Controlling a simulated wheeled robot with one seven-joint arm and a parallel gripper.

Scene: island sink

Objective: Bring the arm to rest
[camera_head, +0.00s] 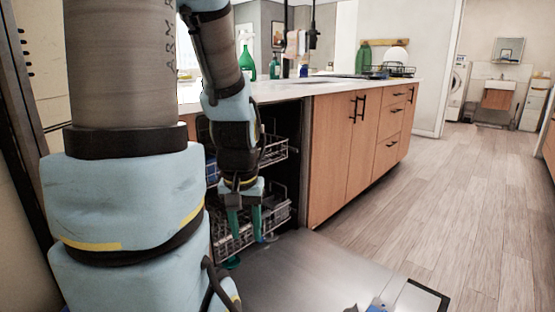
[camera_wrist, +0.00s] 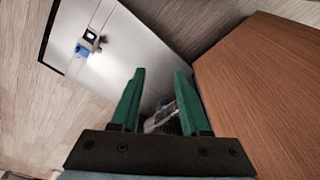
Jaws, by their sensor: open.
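My gripper (camera_head: 246,222) hangs pointing down at the front of the open dishwasher, with its green fingers beside the racks. In the wrist view my gripper (camera_wrist: 160,85) shows both green fingers apart with nothing held between them. My arm comes down from the upper left in the head view and covers part of the dishwasher. The lower rack (camera_head: 277,214) and upper rack (camera_head: 273,150) are partly visible behind the gripper.
The dishwasher door (camera_head: 310,275) lies folded down, with a small blue and grey item (camera_head: 376,305) on it, also seen in the wrist view (camera_wrist: 88,42). Wooden cabinets (camera_head: 335,150) stand right of the gripper. The wooden floor (camera_head: 460,200) farther right is clear.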

